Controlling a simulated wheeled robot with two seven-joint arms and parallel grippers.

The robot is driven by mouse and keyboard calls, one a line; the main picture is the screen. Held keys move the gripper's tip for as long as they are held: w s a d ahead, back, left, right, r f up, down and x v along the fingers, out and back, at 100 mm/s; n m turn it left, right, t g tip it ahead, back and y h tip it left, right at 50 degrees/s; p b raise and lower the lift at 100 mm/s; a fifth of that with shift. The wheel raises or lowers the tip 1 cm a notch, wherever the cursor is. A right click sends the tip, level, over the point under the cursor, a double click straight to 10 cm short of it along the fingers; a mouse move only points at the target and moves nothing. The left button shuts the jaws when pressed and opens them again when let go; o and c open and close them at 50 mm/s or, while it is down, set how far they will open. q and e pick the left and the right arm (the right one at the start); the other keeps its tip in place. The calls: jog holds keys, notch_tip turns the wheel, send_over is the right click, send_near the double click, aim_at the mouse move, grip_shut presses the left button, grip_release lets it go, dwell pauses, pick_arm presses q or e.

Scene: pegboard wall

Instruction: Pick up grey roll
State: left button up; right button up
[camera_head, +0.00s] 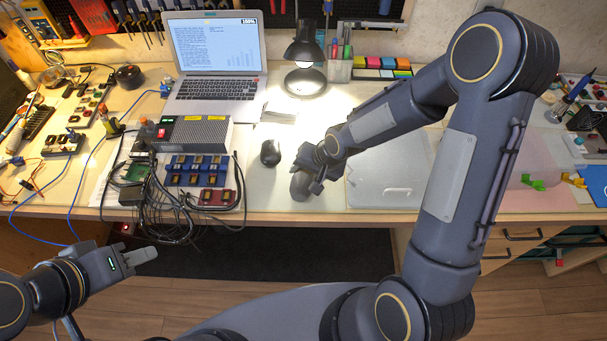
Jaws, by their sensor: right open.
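A grey rounded thing (300,187), which looks like the grey roll, sits near the table's front edge, left of a pale grey flat panel. My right gripper (312,174) is directly over it and pointing down, with its jaws open. The gripper and wrist hide part of the roll, and I cannot tell whether the fingers touch it. My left gripper (145,256) is empty, low in front of the table at the left. Its fingers look close together, but the angle does not show whether they are shut.
A black mouse (270,152) lies just left of the roll. A power supply box (193,134), blue modules (196,168) and a tangle of black cables are further left. A laptop (217,60) and a lit lamp (304,65) stand behind. The flat panel (386,178) is to the right.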

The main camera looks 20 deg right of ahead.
jog(key=shift+c, duration=0.3)
jog(key=c, duration=0.6)
jog(key=shift+c, duration=0.2)
